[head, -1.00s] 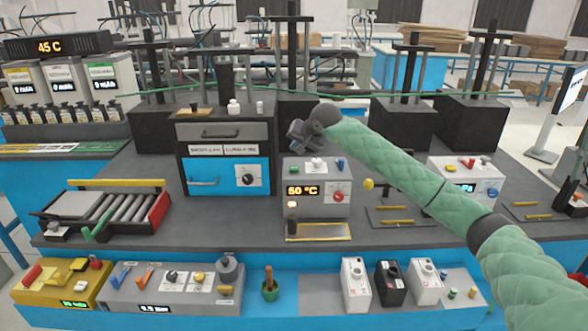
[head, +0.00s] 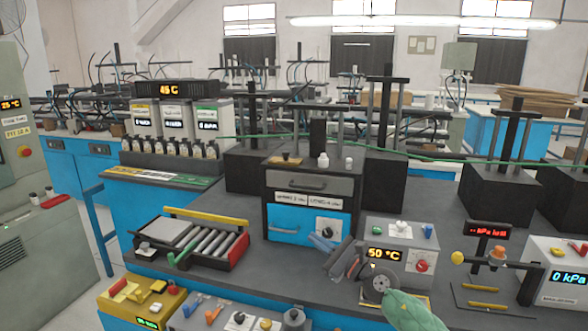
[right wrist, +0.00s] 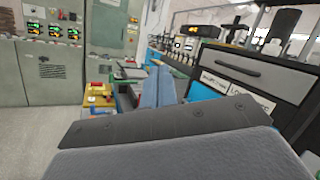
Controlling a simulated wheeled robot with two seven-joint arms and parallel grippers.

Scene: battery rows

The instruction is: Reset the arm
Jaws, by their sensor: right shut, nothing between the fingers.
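My right arm, in a green quilted sleeve, comes in from the bottom right of the head view. Its gripper (head: 326,243) points left and away, in front of the blue-fronted cabinet (head: 297,229) and left of the grey 50 °C unit (head: 393,262). In the right wrist view the blue-grey fingers (right wrist: 159,86) lie together, shut and empty. They point past the cabinet (right wrist: 225,90), which stands close on the right there. My left gripper is not in view.
A roller tray (head: 204,242) stands on the bench to the left. A yellow box (head: 145,303) and a grey button box (head: 225,315) sit along the front. Green cabinets (right wrist: 65,75) and open floor show at left in the wrist view.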

